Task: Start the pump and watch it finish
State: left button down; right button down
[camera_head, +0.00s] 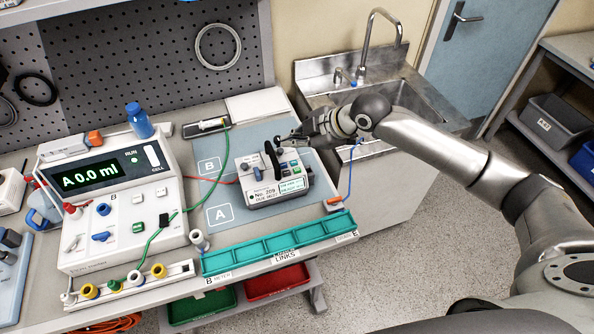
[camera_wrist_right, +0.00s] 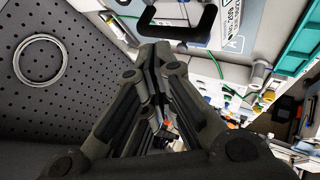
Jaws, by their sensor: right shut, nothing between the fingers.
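The pump (camera_head: 275,186) is a small white box with a black handle, blue and grey controls and a label reading No. 209. It stands on the blue-grey mat (camera_head: 235,165). My right gripper (camera_head: 284,141) is shut and empty, just behind the pump's top. In the wrist view the shut fingertips (camera_wrist_right: 154,55) are near the black handle (camera_wrist_right: 178,32); contact is unclear.
A teal tray (camera_head: 278,243) lies along the bench's front edge. A blue bottle (camera_head: 139,121) stands behind the meter. A green cable (camera_head: 224,160) crosses the bench. The sink (camera_head: 395,95) is at the back right, with open floor in front.

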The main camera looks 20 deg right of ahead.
jog(key=b, duration=0.5)
send_over(295, 172)
notch_tip(295, 172, down, 7)
jog(key=shift+r, duration=0.1)
jog(key=shift+f+b, duration=0.3)
jog(key=shift+f, duration=0.2)
dwell(0.6)
jog(key=shift+f, duration=0.4)
jog(key=shift+f, duration=0.5)
dwell(0.5)
dwell(0.3)
jog(key=shift+r+p, duration=0.6)
jog(key=shift+r, duration=0.3)
jog(key=shift+r, duration=0.15)
